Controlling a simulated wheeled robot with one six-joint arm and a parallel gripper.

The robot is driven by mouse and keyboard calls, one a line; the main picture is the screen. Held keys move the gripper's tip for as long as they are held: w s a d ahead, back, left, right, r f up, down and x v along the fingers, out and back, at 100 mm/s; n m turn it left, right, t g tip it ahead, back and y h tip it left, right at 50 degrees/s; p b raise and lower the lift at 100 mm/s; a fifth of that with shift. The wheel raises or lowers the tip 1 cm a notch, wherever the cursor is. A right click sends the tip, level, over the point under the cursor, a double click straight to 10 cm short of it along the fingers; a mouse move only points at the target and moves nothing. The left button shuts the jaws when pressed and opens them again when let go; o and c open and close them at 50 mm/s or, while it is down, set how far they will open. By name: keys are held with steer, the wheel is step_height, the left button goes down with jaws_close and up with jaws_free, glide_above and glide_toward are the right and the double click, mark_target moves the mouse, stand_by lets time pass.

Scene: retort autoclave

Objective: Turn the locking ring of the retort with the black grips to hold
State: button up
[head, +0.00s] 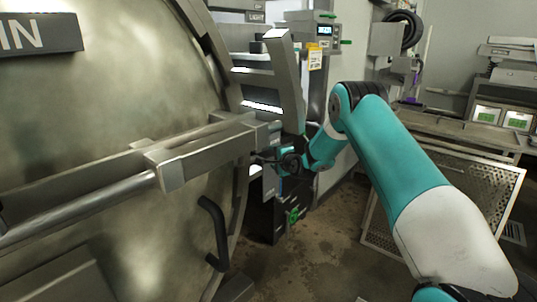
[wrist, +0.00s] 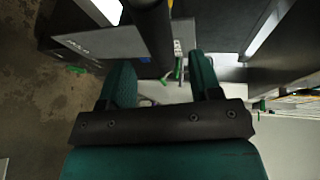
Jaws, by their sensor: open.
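The retort's large round metal door (head: 110,130) fills the left of the head view, with the locking ring (head: 232,215) along its right edge. One black grip (head: 213,232) stands out from the lower right of the ring, away from my gripper. My gripper (head: 285,164) is at the ring's right side, near the end of the metal door arm; its fingertips are hard to make out there. In the wrist view my gripper (wrist: 162,68) is open, and a dark round bar (wrist: 152,28), seemingly another black grip, reaches down between the two teal fingers. I cannot tell whether they touch it.
A heavy metal door arm (head: 200,150) crosses the door's front. A bracket (head: 275,80) rises above my gripper. A perforated metal panel (head: 440,205) leans at the right, below a bench (head: 460,130). Stained floor (head: 325,235) is free between door and panel.

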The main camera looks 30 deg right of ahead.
mark_target(271, 154)
steer(key=shift+x, duration=2.8)
